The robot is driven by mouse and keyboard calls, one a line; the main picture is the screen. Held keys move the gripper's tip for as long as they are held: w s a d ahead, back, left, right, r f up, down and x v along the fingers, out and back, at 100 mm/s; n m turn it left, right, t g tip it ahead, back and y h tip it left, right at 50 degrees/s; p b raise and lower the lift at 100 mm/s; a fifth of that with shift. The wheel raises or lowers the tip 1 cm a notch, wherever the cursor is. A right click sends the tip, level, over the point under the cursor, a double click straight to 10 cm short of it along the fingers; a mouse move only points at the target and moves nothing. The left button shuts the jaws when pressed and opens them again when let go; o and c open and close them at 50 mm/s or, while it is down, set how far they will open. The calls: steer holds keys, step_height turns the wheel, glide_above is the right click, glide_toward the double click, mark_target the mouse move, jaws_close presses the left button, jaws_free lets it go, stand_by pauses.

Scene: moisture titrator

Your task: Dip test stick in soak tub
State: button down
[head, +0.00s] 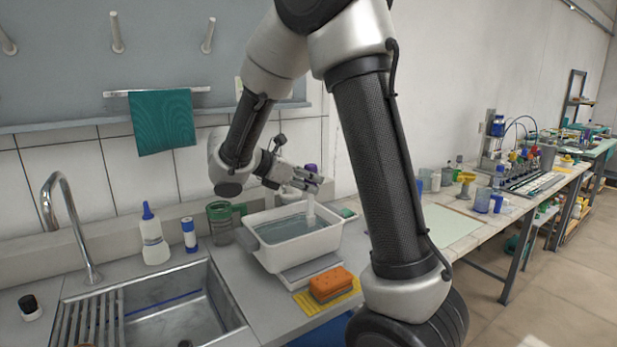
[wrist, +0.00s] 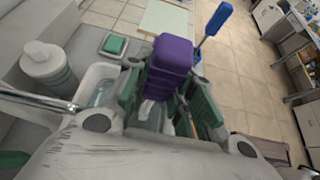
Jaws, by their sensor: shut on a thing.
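The soak tub (head: 265,252) is a white rectangular basin with bluish liquid, on the counter right of the sink. It is partly seen in the wrist view (wrist: 92,83). My gripper (head: 318,183) is above the tub's right part in the head view. It is shut on the test stick, which has a purple top (wrist: 170,58) and a pale shaft (head: 310,208) pointing down. The shaft's lower end is at or over the tub's right side; I cannot tell whether it touches the liquid. The gripper's green-padded fingers flank the purple top in the wrist view.
An orange sponge (head: 331,284) lies on a yellow cloth before the tub. A green-handled jug (head: 219,222), a blue-labelled bottle (head: 189,236) and a white squeeze bottle (head: 153,238) stand left of it. The sink (head: 160,306) is at lower left. A workbench with bottles extends right.

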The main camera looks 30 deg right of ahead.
mark_target(308, 199)
steer(key=shift+f, duration=2.7)
steer(key=shift+r, duration=6.6)
